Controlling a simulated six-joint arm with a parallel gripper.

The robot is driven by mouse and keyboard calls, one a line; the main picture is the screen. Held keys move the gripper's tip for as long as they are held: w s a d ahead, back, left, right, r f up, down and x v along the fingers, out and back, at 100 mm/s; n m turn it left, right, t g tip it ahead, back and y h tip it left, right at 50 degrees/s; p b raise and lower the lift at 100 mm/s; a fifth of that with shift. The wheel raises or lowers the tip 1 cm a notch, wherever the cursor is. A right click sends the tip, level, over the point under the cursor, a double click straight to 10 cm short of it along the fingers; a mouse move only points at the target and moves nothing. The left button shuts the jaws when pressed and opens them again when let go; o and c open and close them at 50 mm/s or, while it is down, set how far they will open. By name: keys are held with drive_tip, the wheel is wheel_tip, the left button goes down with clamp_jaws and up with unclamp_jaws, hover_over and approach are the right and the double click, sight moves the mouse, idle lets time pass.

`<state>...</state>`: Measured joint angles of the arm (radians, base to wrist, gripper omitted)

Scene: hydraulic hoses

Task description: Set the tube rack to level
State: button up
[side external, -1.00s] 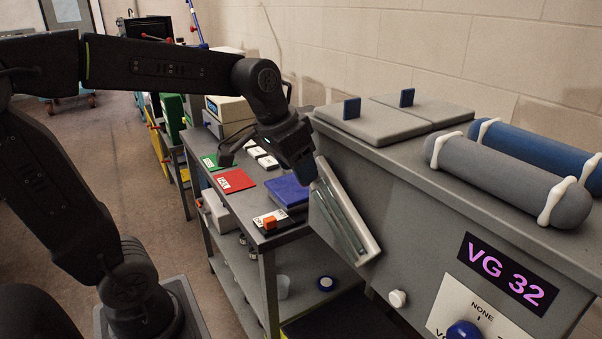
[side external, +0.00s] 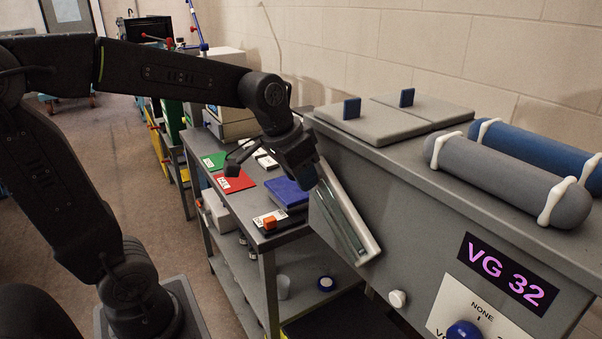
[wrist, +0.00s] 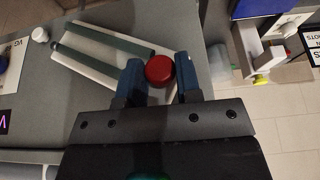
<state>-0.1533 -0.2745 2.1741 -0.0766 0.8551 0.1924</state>
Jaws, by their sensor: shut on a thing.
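The tube rack (side external: 349,226) is a pale frame with glassy tubes on the side of the grey machine. It is tilted, with its upper end at my gripper and its lower end down to the right. In the wrist view, the rack (wrist: 100,62) lies slanted with dark green tubes and a round red knob (wrist: 159,70) at its near end. My gripper (wrist: 160,80) has its blue fingers on either side of the knob and is shut on it. In the side view, my gripper (side external: 309,178) hides the knob and the rack's upper end.
The grey machine (side external: 420,205) carries a grey cylinder (side external: 505,180) and a blue cylinder (side external: 535,150) on top. A white knob (side external: 397,299) sticks out below the rack. A cart (side external: 262,235) with red, green and blue items stands left of the gripper.

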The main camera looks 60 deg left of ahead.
clamp_jaws()
drive_tip(key=shift+a+f+n+h, duration=0.2)
drive_tip(key=shift+a+f+h, duration=0.1)
drive_tip(key=shift+f+h, duration=0.55)
drive_tip(key=shift+a+f+n+h, duration=0.25)
drive_tip(key=shift+f+h, duration=0.35)
drive_tip(key=shift+h, duration=0.5)
drive_tip(key=shift+a+f+n+h, duration=0.15)
drive_tip(key=shift+a+f+h, duration=0.2)
drive_tip(key=shift+f+h, duration=0.5)
drive_tip(key=o, duration=0.9)
unclamp_jaws()
drive_tip(key=shift+c, duration=0.2)
drive_tip(key=shift+r, duration=0.1)
drive_tip(key=v, duration=1.3)
drive_tip(key=shift+s+a+r, duration=0.15)
drive_tip(key=shift+s+a, duration=0.1)
drive_tip(key=shift+s, duration=0.05)
